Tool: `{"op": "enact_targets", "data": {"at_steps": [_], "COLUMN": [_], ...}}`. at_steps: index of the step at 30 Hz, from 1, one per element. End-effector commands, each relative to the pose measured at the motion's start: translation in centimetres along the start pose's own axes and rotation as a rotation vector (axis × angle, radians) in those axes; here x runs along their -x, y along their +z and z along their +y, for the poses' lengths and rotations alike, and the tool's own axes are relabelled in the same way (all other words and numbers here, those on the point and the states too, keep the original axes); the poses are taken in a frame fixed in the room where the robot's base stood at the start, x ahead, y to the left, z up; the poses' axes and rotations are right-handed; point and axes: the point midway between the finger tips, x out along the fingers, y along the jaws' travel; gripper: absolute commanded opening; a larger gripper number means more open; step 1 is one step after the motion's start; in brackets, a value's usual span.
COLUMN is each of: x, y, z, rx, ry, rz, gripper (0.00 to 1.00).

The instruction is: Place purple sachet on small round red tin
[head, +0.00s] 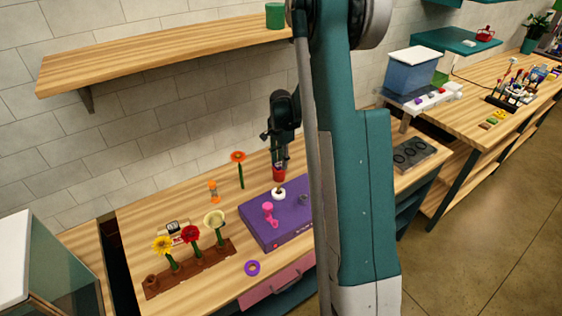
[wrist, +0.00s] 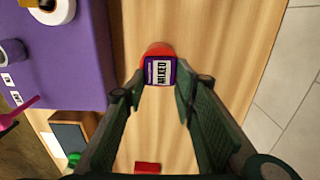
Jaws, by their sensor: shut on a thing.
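The purple sachet (wrist: 160,71), with a white label reading MIXED, is between the fingertips of my gripper (wrist: 160,84) in the wrist view. My gripper is shut on it. The small round red tin (wrist: 155,48) shows just beyond and partly behind the sachet; the sachet overlaps it in this view. I cannot tell whether they touch. In the head view my gripper (head: 280,162) points down at the red tin (head: 279,174) near the back of the table. The sachet is not clear there.
A purple box (head: 262,232) stands beside the tin, bearing a white roll (head: 278,194) and a pink item (head: 269,212). An orange flower (head: 238,158) stands to the left. A brown rack (head: 190,270) holds several flowers. A purple ring (head: 252,268) lies near the front edge.

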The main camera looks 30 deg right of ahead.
Motion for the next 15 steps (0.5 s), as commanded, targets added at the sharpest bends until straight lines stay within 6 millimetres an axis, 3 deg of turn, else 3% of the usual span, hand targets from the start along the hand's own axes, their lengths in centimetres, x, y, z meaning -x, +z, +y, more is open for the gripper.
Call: {"op": "enact_targets", "data": {"at_steps": [8, 9, 11, 15], "x": [-0.43, -0.36, -0.32, -0.31], "y": [0.0, 0.0, 0.0, 0.0], "z": [-0.01, -0.01, -0.01, -0.01], "rx": [0.0, 0.0, 0.0, 0.0], "ry": [0.0, 0.0, 0.0, 0.0], "rz": [0.0, 0.0, 0.0, 0.0], "gripper": [0.21, 0.31, 0.39, 0.42]}}
